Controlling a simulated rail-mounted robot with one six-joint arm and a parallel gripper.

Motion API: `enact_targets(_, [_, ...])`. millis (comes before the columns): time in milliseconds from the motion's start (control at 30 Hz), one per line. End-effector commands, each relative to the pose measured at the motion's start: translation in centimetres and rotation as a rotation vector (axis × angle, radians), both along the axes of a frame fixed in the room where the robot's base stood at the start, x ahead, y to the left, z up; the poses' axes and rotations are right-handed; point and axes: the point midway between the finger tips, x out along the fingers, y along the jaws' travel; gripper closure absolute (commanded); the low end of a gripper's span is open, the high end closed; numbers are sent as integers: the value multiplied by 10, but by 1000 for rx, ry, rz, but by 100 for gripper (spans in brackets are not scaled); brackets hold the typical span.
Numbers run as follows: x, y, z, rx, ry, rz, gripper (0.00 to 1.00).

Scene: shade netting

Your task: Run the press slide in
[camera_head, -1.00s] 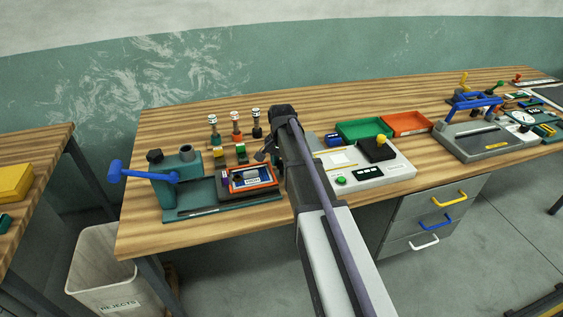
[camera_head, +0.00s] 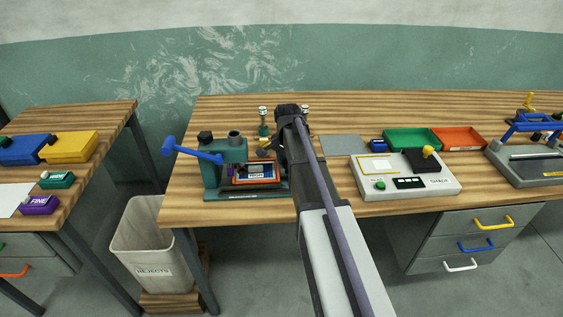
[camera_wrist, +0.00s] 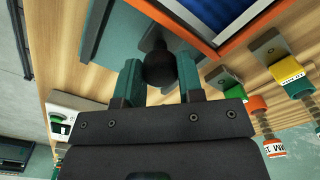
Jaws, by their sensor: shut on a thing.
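The teal press (camera_head: 231,153) with its blue lever (camera_head: 192,151) stands at the left end of the wooden bench. Its slide carries an orange-framed nest with a blue piece (camera_head: 255,171), lying close against the press and partly beneath its head. In the wrist view the orange frame (camera_wrist: 205,43) shows at the top, with a round black knob (camera_wrist: 160,66) beside it. My gripper (camera_wrist: 158,74) has its two teal fingers on either side of this knob, shut on it. In the head view my arm hides the gripper and the right end of the slide.
Stamps with coloured collars (camera_wrist: 255,103) stand close behind the slide. Right of my arm are a grey check box (camera_head: 405,178), a green tray (camera_head: 412,139) and an orange tray (camera_head: 460,139). A rejects bin (camera_head: 140,240) stands on the floor at left.

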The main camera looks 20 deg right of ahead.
Motion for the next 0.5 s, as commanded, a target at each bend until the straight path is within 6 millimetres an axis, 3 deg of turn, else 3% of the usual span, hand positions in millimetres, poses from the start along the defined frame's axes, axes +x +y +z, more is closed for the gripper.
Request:
enact_targets(300, [2, 4, 0, 8, -3, -1, 100])
enact_targets(333, [2, 4, 0, 8, -3, -1, 62])
enact_targets(500, [2, 3, 0, 7, -3, -1, 46])
